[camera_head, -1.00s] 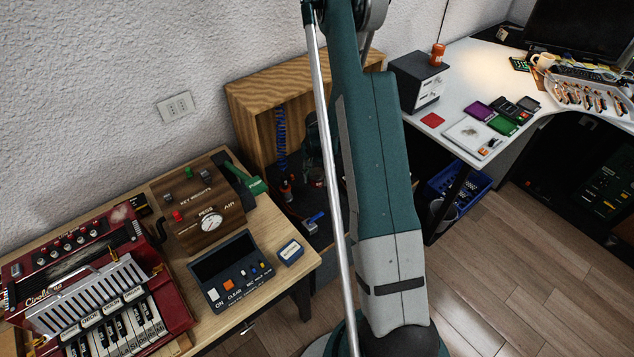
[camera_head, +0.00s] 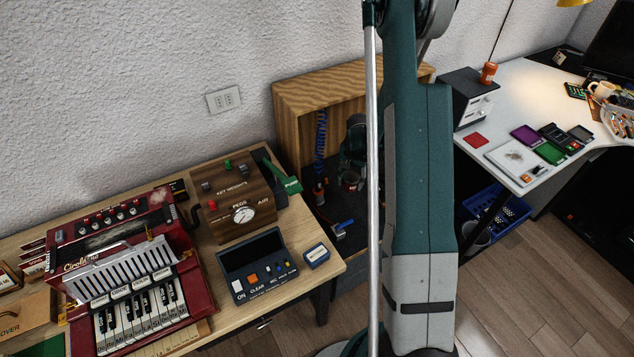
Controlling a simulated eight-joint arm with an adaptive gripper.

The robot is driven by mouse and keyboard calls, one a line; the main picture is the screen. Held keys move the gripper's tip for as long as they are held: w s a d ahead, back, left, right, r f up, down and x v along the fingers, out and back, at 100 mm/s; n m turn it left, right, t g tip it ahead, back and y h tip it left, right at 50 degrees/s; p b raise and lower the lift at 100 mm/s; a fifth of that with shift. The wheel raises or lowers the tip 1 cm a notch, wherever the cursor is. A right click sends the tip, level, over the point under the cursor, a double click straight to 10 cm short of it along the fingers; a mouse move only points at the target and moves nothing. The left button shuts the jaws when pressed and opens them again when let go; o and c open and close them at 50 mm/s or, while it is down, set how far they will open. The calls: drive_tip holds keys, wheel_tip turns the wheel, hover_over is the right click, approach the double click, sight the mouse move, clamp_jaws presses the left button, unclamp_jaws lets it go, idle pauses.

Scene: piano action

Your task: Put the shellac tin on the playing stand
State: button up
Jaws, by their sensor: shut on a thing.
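My gripper is out of view; only my teal and grey arm crosses the middle right of the head view, running up past the top edge. No tin in view can be clearly told as the shellac tin. A red accordion (camera_head: 185,238) sits on the wooden bench at the left. I cannot tell which thing is the playing stand; it may be under or near the accordion.
The wooden bench (camera_head: 322,286) also bears a brown box with a dial (camera_head: 233,203), a dark button panel (camera_head: 258,266) and a small blue box (camera_head: 316,255). An open wooden cabinet (camera_head: 300,100) stands behind. The white desk (camera_head: 525,80) at right holds coloured cards and devices.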

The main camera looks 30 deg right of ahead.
drive_tip(key=shift+r, duration=0.15)
wheel_tip(320, 180, up, 42)
drive_tip(key=w+a+n, duration=0.1)
drive_tip(key=w+a, duration=0.2)
drive_tip(key=a, duration=0.1)
drive_tip(key=w+a+n, duration=0.1)
drive_tip(key=w+a, duration=0.2)
drive_tip(key=a, duration=0.1)
drive_tip(key=w+a+n, duration=0.1)
drive_tip(key=w+a, duration=0.3)
drive_tip(key=shift+w+r, duration=0.1)
drive_tip(key=shift+r, duration=0.25)
drive_tip(key=w+a+n, duration=0.3)
drive_tip(key=w+a, duration=0.1)
drive_tip(key=a, duration=1)
drive_tip(key=w+a+n+p, duration=0.15)
drive_tip(key=w+a, duration=0.35)
drive_tip(key=a, duration=0.8)
drive_tip(key=w+a+n, duration=0.4)
drive_tip(key=a, duration=1)
drive_tip(key=s+a+n, duration=0.3)
drive_tip(key=a, duration=1.5)
drive_tip(key=s+a+n, duration=0.3)
drive_tip(key=a, duration=1.4)
wheel_tip(320, 180, down, 19)
drive_tip(key=shift+w+a+r, duration=0.15)
drive_tip(key=shift+a, duration=0.25)
